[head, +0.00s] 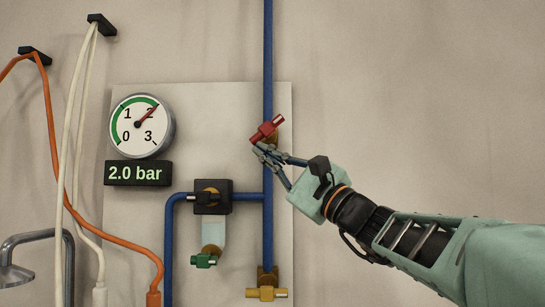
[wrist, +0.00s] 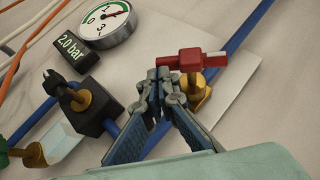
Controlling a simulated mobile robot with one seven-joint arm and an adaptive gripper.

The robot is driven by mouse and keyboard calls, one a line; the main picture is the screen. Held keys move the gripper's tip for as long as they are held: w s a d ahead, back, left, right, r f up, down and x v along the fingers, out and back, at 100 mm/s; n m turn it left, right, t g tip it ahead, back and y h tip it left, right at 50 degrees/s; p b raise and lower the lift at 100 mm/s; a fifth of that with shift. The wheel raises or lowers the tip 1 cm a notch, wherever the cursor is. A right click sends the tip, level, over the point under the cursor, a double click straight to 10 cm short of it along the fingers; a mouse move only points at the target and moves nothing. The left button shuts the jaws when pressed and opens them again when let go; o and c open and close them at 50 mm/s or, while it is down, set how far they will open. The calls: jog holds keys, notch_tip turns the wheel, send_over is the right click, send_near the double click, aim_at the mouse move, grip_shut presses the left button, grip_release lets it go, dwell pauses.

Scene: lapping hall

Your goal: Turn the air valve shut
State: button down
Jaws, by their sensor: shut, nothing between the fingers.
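A valve with a red handle (head: 267,129) sits on the vertical blue pipe (head: 268,50). The handle lies slanted across the pipe, its upper end to the right. In the wrist view the red handle (wrist: 188,60) shows in front of a brass body (wrist: 198,92). My gripper (head: 257,147) is shut and empty, its fingertips just below the handle's lower left end. In the wrist view my gripper (wrist: 160,76) is close beside that end; I cannot tell whether they touch. A round gauge (head: 139,125) points near 2, and a display (head: 137,173) reads 2.0 bar.
A black block (head: 212,184) joins the pipework at left. A green handle (head: 204,261) hangs below it, and a yellow handle (head: 267,294) is at the vertical pipe's lower end. Orange (head: 119,241) and white (head: 71,150) hoses hang at left. The wall right of the panel is clear.

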jog(key=shift+a+b, duration=0.55)
jog(key=shift+b, duration=0.35)
jog(key=shift+a+r+b, duration=0.35)
jog(key=shift+a+b, duration=0.3)
jog(key=shift+b, duration=0.4)
dwell(1.5)
